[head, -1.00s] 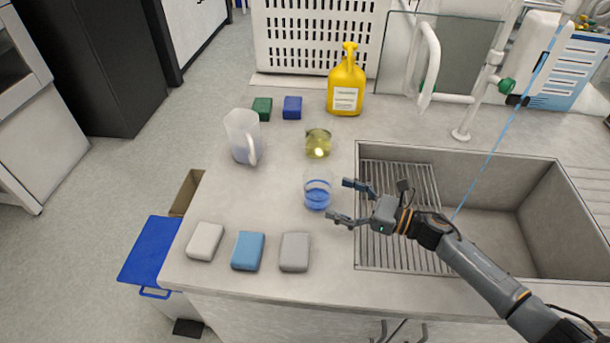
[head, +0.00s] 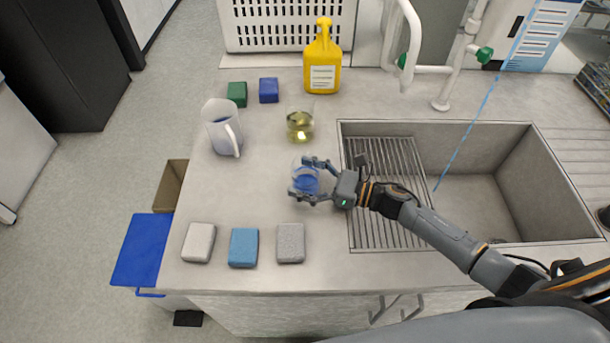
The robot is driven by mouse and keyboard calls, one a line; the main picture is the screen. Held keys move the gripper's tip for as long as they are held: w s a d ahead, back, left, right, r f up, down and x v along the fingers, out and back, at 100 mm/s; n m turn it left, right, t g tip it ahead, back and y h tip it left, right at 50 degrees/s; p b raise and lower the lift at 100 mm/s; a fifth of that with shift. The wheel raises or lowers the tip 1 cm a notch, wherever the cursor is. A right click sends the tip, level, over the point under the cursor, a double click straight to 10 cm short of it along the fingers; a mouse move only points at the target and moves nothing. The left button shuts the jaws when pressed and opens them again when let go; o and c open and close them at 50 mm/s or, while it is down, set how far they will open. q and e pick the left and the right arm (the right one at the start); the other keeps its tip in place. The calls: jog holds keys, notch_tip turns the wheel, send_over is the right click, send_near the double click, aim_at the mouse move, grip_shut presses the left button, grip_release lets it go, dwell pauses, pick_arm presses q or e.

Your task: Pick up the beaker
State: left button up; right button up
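A clear beaker with blue liquid (head: 305,181) stands upright on the grey counter (head: 245,190), left of the sink. My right gripper (head: 299,178) reaches in from the right, its two fingers spread on either side of the beaker. The fingers look still apart about as wide as before; whether they touch the glass is not clear. A second beaker with yellow-green liquid (head: 300,126) stands just behind. My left gripper is not in view.
A white jug (head: 222,128) stands back left. Green (head: 237,94) and blue (head: 268,90) blocks and a yellow bottle (head: 323,62) are at the back. The sink (head: 470,190) is to the right.

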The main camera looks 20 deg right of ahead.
jog(key=shift+w, duration=0.1)
jog(key=c, duration=0.7)
jog(key=shift+w+a, duration=0.1)
jog(key=shift+c, duration=0.8)
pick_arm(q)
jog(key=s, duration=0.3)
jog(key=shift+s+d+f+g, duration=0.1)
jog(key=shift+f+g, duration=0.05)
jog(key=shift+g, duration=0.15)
